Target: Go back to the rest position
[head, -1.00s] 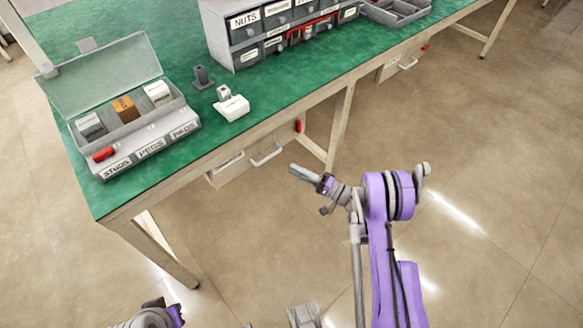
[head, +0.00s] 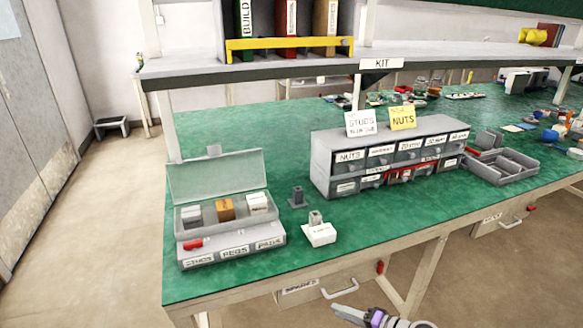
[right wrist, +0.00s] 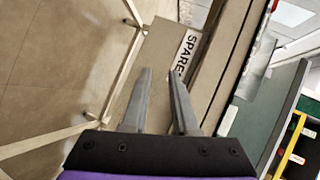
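My right gripper (head: 345,312) shows at the bottom edge of the head view, in front of the bench and below its top. In the right wrist view, its two grey fingers (right wrist: 160,74) stand apart with nothing between them. The drawer labelled SPARES (head: 300,287) is under the bench edge, and its label also shows beyond the fingers in the right wrist view (right wrist: 187,52). My left gripper is in neither view now.
The green bench top (head: 370,225) carries an open studs-pegs-pads box (head: 228,248), a white block (head: 320,235), a small dark grey piece (head: 297,197), a drawer cabinet (head: 322,165) and a grey tray (head: 507,168). A shelf (head: 270,68) spans above.

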